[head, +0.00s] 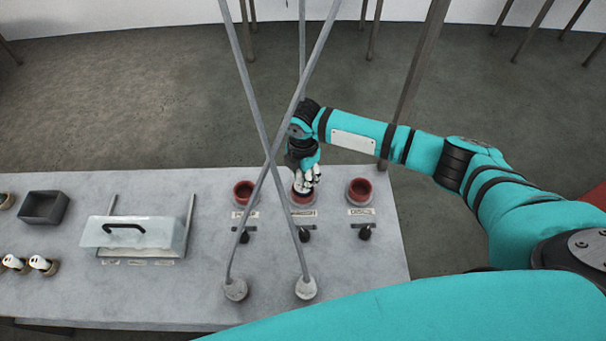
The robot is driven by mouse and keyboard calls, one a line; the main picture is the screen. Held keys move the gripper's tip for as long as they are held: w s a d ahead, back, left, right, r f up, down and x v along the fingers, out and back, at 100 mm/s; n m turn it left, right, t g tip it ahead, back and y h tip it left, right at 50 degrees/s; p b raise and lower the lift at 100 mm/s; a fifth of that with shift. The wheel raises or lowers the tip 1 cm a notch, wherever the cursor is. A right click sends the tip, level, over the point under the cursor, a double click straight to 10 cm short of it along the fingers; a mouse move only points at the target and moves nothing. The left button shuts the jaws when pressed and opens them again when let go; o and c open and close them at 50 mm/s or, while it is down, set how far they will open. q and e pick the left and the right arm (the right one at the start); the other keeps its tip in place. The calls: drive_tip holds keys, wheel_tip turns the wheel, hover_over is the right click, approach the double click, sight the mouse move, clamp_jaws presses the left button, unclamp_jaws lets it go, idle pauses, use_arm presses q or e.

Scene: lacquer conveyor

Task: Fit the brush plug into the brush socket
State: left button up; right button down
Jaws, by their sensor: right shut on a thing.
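The brush socket (302,199) is the middle one of three red-lined round sockets on the grey table, with a small label in front of it that seems to read BRUSH. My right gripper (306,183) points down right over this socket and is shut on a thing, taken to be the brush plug. The fingers hide most of the plug, so I cannot tell whether it is seated in the socket or just above it. My left gripper is not in view.
Red sockets (244,191) (360,190) flank the middle one. Black levers (305,235) stand in front. A clear-lidded box (133,234) and dark tray (44,207) lie left.

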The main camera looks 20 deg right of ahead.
drive_tip(key=shift+f+b, duration=0.3)
drive_tip(key=shift+f, duration=0.3)
drive_tip(key=c, duration=0.8)
unclamp_jaws()
wheel_tip(320, 180, up, 12)
drive_tip(key=shift+f, duration=0.1)
